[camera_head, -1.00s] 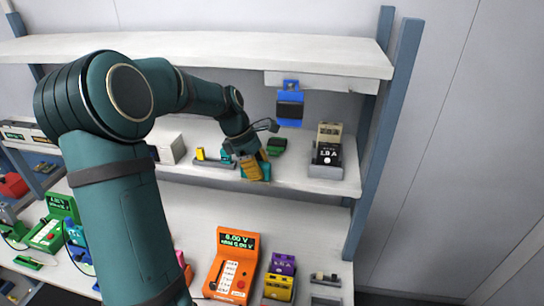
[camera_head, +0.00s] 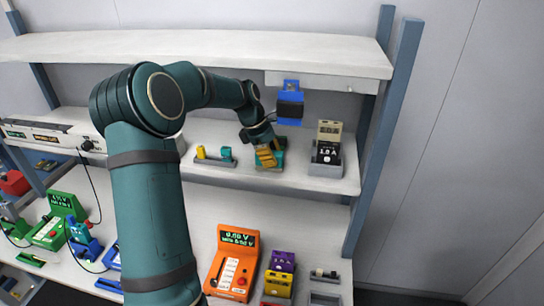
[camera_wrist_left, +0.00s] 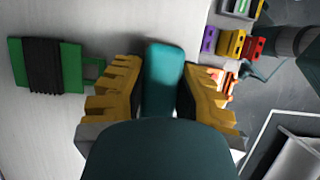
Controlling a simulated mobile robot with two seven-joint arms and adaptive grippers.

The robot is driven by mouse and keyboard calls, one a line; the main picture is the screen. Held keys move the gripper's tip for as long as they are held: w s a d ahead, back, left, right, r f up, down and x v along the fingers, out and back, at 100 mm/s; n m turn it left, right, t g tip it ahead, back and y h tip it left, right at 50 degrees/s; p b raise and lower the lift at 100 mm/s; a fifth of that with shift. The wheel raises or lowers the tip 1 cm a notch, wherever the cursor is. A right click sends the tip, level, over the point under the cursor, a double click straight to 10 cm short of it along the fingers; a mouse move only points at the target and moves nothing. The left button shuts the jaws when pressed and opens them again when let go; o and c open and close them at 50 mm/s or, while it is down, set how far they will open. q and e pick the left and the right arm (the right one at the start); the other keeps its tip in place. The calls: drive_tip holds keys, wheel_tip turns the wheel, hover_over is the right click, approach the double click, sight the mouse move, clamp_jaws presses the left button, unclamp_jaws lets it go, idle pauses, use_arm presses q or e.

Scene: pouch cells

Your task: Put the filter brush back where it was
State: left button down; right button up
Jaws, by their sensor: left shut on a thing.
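My left gripper (camera_head: 268,158) is over the middle shelf and shut on a teal, smooth-sided block (camera_head: 279,160). In the left wrist view the block (camera_wrist_left: 164,72) sits between the yellow ridged fingers (camera_wrist_left: 162,92). Only part of the block shows, and I cannot tell whether it is the filter brush. A green piece with a black band (camera_wrist_left: 45,66) lies on the white surface beside the gripper, apart from it. My right gripper is not in view.
A grey holder with a yellow and a teal piece (camera_head: 215,160) stands left of the gripper. A meter in a grey stand (camera_head: 327,155) is to the right. A blue holder (camera_head: 290,100) hangs above. The middle shelf (camera_head: 305,183) has bare board near its front edge.

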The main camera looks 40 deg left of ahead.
sight(230, 148)
use_arm(q)
drive_tip(key=c, duration=0.9)
unclamp_jaws()
drive_tip(key=shift+f, duration=0.1)
drive_tip(key=shift+o, duration=0.2)
drive_tip(key=shift+a+r, duration=0.1)
drive_tip(key=shift+r, duration=0.2)
drive_tip(key=s+a, duration=0.2)
drive_tip(key=a, duration=0.1)
drive_tip(key=s+a, duration=0.2)
drive_tip(key=a, duration=0.2)
drive_tip(key=s+a, duration=0.2)
drive_tip(key=a, duration=0.1)
drive_tip(key=shift+a+r, duration=0.4)
drive_tip(key=shift+d, duration=0.1)
